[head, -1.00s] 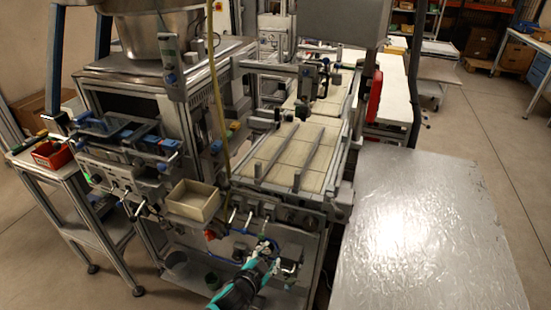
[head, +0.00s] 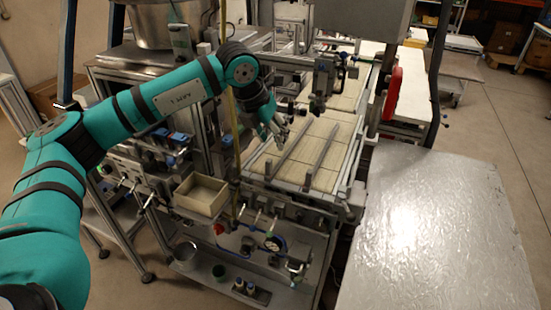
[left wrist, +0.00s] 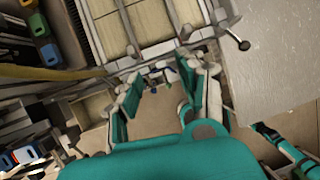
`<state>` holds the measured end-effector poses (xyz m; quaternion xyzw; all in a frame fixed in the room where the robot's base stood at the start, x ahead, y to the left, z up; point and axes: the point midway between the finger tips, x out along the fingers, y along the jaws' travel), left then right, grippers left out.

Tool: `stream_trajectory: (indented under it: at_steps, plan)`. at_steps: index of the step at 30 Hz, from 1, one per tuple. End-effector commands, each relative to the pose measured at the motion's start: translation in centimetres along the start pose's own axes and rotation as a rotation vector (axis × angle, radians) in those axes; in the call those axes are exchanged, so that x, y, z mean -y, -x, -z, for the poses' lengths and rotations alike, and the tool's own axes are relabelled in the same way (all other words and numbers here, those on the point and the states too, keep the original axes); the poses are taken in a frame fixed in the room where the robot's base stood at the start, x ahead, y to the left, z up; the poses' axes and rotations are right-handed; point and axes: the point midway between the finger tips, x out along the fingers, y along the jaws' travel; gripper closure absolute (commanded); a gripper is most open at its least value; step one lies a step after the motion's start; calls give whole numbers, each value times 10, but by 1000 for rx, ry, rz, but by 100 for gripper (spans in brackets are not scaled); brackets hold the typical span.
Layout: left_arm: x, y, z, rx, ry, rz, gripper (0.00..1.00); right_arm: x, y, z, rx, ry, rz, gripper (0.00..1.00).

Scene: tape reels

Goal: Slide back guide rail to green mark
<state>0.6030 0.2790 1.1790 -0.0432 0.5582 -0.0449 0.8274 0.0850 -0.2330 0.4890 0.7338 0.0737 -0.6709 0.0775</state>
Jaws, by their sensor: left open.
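A conveyor bed (head: 328,127) of pale tiles lies at the centre of the head view. Two slim grey guide rails run lengthwise over it: a left rail (head: 291,143) and a right rail (head: 322,148). I cannot tell which is the back rail, and I cannot make out a green mark. My left gripper (head: 279,130) is near the left rail's far part; contact cannot be told. In the left wrist view my left gripper (left wrist: 167,74) is open with nothing between its fingers, and the conveyor bed (left wrist: 152,22) lies beyond. Part of another teal arm, seemingly my right, shows there at lower right.
A beige open bin (head: 201,195) sits left of the conveyor. A yellow hose (head: 229,110) hangs beside my left forearm. A sensor bracket (head: 321,82) stands over the conveyor. A bare metal table (head: 430,225) is at the right.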

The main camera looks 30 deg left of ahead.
Motion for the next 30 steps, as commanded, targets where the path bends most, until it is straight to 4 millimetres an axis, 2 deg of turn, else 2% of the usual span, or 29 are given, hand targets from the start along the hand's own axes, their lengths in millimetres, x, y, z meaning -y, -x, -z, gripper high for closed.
stream_trajectory:
  at_steps: [1, 3, 8, 11, 24, 30]
  plan:
    - [-17, 11, -3, 8, 12, -63, 60, 0, 0, 0, 0, 0, 0, 60]
    - [-32, 20, -5, 12, 27, -120, 60, 0, 0, 1, -1, 0, 0, 60]
    - [-42, 15, -5, 8, 35, -151, 60, 0, 5, 1, -1, 0, 0, 60]
    - [-43, 0, -5, 6, 34, -148, 60, -1, 11, 2, -1, 0, -1, 60]
    - [-56, -94, -6, 7, 32, -146, 60, -2, 43, 5, -2, 1, -2, 60]
    - [-61, -129, -7, 8, 33, -145, 60, -3, 52, 6, -2, 2, -3, 60]
